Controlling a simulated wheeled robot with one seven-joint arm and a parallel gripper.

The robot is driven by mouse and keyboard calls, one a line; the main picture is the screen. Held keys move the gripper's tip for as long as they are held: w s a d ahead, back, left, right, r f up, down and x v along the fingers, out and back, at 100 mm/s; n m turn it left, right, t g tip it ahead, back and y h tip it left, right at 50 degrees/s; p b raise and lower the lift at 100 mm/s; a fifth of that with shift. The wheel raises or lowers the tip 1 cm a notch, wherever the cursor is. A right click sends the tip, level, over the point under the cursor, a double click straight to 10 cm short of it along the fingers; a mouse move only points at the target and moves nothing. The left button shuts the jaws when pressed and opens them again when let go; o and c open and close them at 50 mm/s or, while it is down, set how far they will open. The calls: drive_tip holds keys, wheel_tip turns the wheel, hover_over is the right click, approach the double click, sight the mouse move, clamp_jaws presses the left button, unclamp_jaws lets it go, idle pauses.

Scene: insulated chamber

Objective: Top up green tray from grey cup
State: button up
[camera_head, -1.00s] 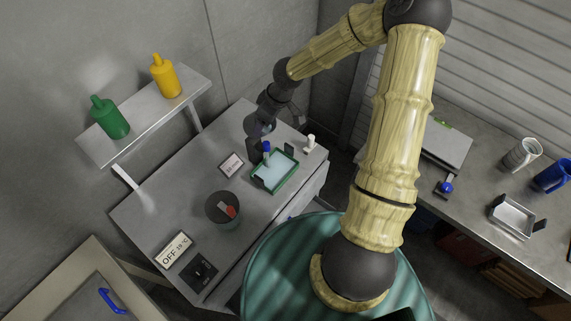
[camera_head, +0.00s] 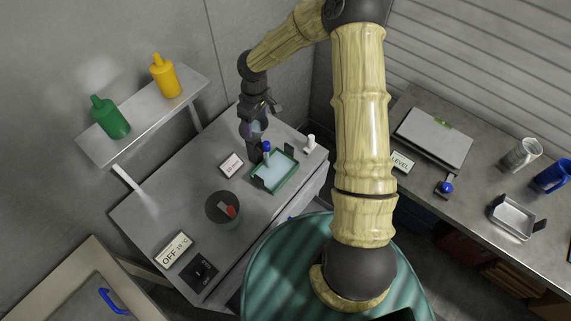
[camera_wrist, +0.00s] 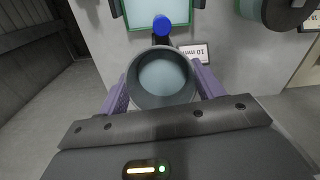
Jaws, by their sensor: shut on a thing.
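The grey cup (camera_wrist: 163,98) is in my gripper (camera_wrist: 163,88), between its two purple fingers. Pale blue liquid shows inside the cup, below its rim. In the head view my gripper (camera_head: 254,142) is at the back left side of the green tray (camera_head: 288,181), and the cup is hard to make out there. The green tray lies on the grey bench and holds pale blue liquid. In the wrist view the tray (camera_wrist: 141,29) is beyond the cup, at the top edge and partly cut off.
A "10 mm" card (camera_head: 231,164) lies left of the tray, and a small white object (camera_head: 311,143) stands right of it. A dark round pot (camera_head: 222,208) with a red-ended item stands nearer. A shelf (camera_head: 142,118) with green and yellow bottles overhangs the left.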

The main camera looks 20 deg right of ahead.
drive_tip(key=shift+w+a+f+g+h, duration=0.25)
drive_tip(key=shift+w+a+g+h, duration=0.2)
drive_tip(key=shift+a+h, duration=0.15)
drive_tip(key=shift+w+a+f+g+h, duration=0.25)
drive_tip(key=shift+w+a+g+h, duration=0.15)
drive_tip(key=shift+a+h, duration=0.15)
drive_tip(key=shift+w+a+r+g+h, duration=0.45)
drive_tip(key=shift+w+a+g+h, duration=0.1)
drive_tip(key=shift+g+h, duration=0.15)
idle(0.4)
